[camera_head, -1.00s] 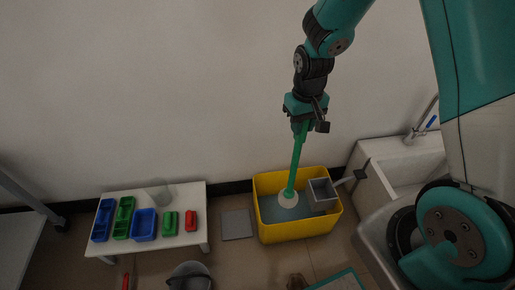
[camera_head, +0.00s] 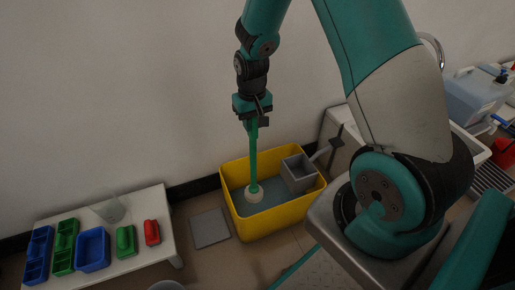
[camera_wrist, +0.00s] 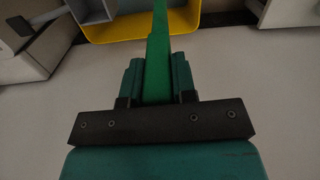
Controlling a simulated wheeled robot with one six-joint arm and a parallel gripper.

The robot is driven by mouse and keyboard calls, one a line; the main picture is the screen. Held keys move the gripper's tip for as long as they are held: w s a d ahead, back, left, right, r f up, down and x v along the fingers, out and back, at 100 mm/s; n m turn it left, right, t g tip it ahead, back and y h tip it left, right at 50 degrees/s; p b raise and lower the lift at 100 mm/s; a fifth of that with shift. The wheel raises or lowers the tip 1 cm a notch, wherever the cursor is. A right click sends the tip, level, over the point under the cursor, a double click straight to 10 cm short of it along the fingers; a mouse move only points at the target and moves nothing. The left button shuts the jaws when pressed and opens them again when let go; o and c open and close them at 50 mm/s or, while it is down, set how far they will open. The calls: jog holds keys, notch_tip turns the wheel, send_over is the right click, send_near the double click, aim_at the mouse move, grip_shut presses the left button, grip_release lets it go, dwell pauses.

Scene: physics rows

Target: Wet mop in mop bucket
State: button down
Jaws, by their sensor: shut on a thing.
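My gripper (camera_head: 254,117) is shut on the green handle of the mop (camera_head: 254,155) and holds it nearly upright. The mop's round white head (camera_head: 254,194) is inside the yellow mop bucket (camera_head: 281,217), at or in the grey-blue water (camera_head: 238,178). I cannot tell whether it touches the bottom. A grey wringer (camera_head: 298,172) with a lever sits at the bucket's right side. In the wrist view the green handle (camera_wrist: 158,60) runs between my fingers toward the yellow bucket rim (camera_wrist: 130,36).
A white low table (camera_head: 135,254) at left bears blue, green and red trays and a clear container (camera_head: 109,210). A grey floor plate (camera_head: 210,228) lies left of the bucket. A bluish jug (camera_head: 474,97) stands at right. The wall is close behind the bucket.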

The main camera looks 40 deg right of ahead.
aim_at(257, 132)
jog(key=shift+m, duration=0.3)
jog(key=f+b, duration=0.1)
jog(key=d+f+b, duration=0.1)
jog(key=f, duration=0.1)
jog(key=f+b, duration=0.1)
jog(key=f, duration=0.1)
jog(key=shift+w+d+f, duration=0.1)
jog(key=shift+d+f, duration=0.05)
jog(key=shift+d, duration=0.25)
notch_tip(257, 132, down, 6)
jog(key=b, duration=0.6)
jog(key=shift+f, duration=0.4)
dwell(2.0)
notch_tip(257, 132, up, 7)
jog(key=p, duration=0.7)
jog(key=shift+r, duration=0.1)
